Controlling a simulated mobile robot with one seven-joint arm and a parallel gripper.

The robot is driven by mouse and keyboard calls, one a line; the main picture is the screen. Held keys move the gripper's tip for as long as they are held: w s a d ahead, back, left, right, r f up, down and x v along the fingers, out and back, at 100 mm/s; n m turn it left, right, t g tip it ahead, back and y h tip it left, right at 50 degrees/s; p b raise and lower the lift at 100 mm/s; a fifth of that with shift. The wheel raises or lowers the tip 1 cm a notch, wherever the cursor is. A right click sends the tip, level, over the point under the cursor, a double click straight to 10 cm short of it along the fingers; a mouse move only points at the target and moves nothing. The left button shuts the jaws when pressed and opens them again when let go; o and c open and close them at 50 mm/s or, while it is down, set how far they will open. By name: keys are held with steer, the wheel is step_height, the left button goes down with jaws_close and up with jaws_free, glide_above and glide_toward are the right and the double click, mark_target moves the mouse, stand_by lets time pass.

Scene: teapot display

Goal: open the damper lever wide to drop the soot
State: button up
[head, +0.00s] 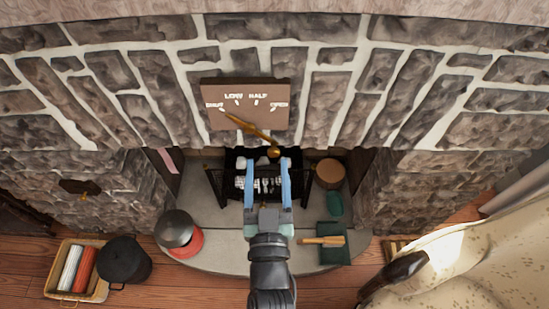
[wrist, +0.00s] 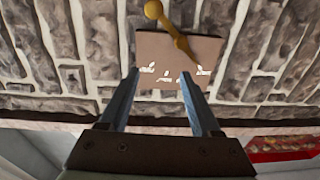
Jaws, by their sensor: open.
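The damper plate (head: 250,118) is a brown board on the stone chimney face, with marks reading shut, low, half and open from left to right. The brass damper lever (head: 248,127) slants across it. Its thin end points up-left near the shut mark and its ball knob (head: 273,152) hangs below the plate's lower edge. My gripper (head: 267,161) is open and empty, its fingertips just below the knob in the head view. In the wrist view the plate (wrist: 165,50) looks upside down, and the knob (wrist: 153,9) lies beyond the fingertips (wrist: 160,74), apart from them.
Below is the hearth (head: 210,211) with a black fire grate (head: 238,185). A red and grey pot (head: 180,232), a black pot (head: 124,260), a basket (head: 62,290) and a wooden-handled brush (head: 323,241) stand or lie around. A cream-covered seat (head: 455,265) is at right.

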glide_toward(274, 155)
steer(key=shift+g+h, duration=0.3)
steer(key=shift+g, duration=0.1)
steer(key=w, duration=0.3)
steer(key=w+b, duration=0.1)
steer(key=w, duration=0.3)
steer(key=w+b, duration=0.1)
steer(key=w, duration=0.3)
steer(key=shift+a+r, duration=0.2)
steer(key=shift+r, duration=0.05)
jaws_close()
steer(key=shift+d+r, duration=0.2)
stand_by(0.4)
